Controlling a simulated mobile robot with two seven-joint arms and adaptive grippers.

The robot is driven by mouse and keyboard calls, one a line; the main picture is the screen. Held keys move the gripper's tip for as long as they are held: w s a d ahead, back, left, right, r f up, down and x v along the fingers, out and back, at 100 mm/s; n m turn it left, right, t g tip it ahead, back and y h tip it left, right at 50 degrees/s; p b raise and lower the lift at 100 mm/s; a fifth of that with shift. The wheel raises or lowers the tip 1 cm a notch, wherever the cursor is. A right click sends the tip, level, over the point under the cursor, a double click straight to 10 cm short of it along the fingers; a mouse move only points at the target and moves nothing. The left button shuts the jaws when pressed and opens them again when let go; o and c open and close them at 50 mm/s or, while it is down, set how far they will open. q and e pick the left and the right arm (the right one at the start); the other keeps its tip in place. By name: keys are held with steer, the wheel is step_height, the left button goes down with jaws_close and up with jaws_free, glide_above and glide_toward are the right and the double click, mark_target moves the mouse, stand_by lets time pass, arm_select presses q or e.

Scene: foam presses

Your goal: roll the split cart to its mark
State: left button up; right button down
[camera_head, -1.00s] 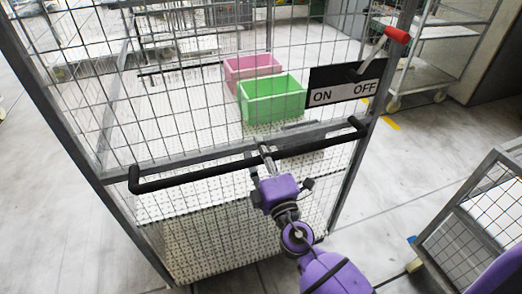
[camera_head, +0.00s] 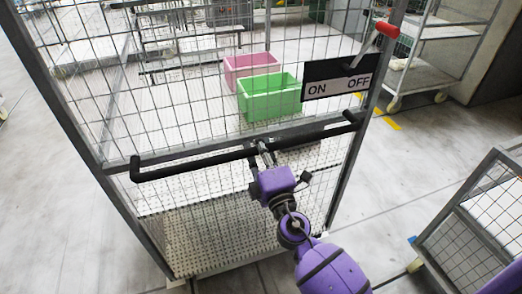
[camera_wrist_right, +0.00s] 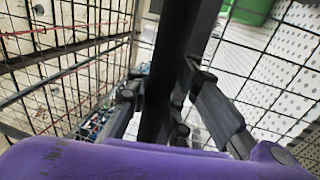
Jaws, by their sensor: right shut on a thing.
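The split cart (camera_head: 112,172) is a tall grey wire-mesh cage in the middle of the head view. A black handle bar (camera_head: 200,158) runs across its near side. My right gripper (camera_head: 262,152) is shut on the bar near its middle. The right wrist view shows the dark bar (camera_wrist_right: 178,60) between the fingers. A plate reading ON and OFF (camera_head: 338,88) sits on the cart's right side, with a red-tipped lever (camera_head: 387,29) above. Yellow floor marks (camera_head: 385,123) show right of the cart. My left gripper is out of view.
A green crate (camera_head: 270,100) and a pink crate (camera_head: 250,67) show through the mesh. Another mesh cart (camera_head: 440,232) stands close at the lower right. A shelf trolley (camera_head: 440,75) stands at the back right. Bare floor (camera_head: 50,215) lies to the left.

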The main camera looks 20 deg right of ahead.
mark_target(252, 134)
steer(key=w, duration=0.5)
steer(key=w+b, duration=0.1)
steer(key=w, duration=0.1)
steer(key=shift+w+a+f, duration=0.1)
steer(key=shift+w+f, duration=0.1)
steer(key=shift+f, duration=0.05)
steer(key=shift+w+f, duration=0.15)
steer(key=shift+w, duration=0.1)
steer(key=shift+s, duration=0.15)
steer(key=c, duration=2)
jaws_free()
steer(key=shift+s, duration=0.3)
steer(key=o, duration=0.4)
steer(key=shift+w+r, duration=0.15)
steer(key=shift+r, duration=0.1)
steer(key=shift+o, duration=0.2)
steer(key=s+f, duration=0.2)
steer(key=s, duration=1)
steer(key=shift+d+f, duration=0.15)
steer(key=shift+d, duration=0.05)
steer(key=shift+w, duration=0.1)
